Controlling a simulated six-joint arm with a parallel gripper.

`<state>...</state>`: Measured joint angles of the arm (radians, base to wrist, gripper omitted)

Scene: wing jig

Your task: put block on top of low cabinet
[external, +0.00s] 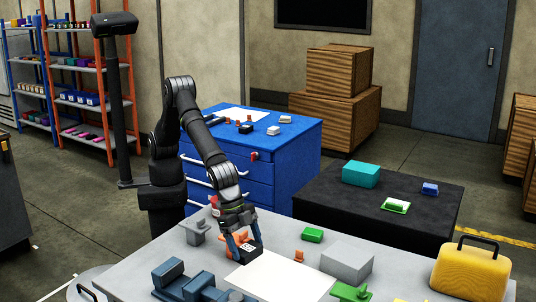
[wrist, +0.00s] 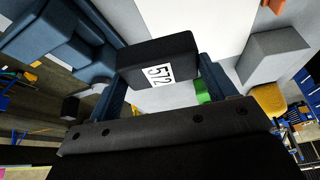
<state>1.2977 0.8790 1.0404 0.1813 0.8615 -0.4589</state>
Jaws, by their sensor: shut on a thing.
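A black block with a white label reading 572 (external: 250,257) is between the fingers of my gripper (external: 241,240), just over or on the grey worktable. In the wrist view the block (wrist: 150,52) spans the gap between the two blue fingers of my gripper (wrist: 165,78), which are shut on its ends. I cannot tell if the block touches the table. A blue drawer cabinet (external: 285,178) stands behind the table. A low black cabinet-like unit (external: 325,205) stands to its right, with a teal box (external: 360,174) on top.
The worktable (external: 215,262) holds a white sheet (external: 285,278), a grey block (external: 347,262), a green block (external: 312,235), blue fixtures (external: 170,275) and a yellow case (external: 470,270). The black unit also bears a green-and-white piece and a small blue block; its front-left top is clear.

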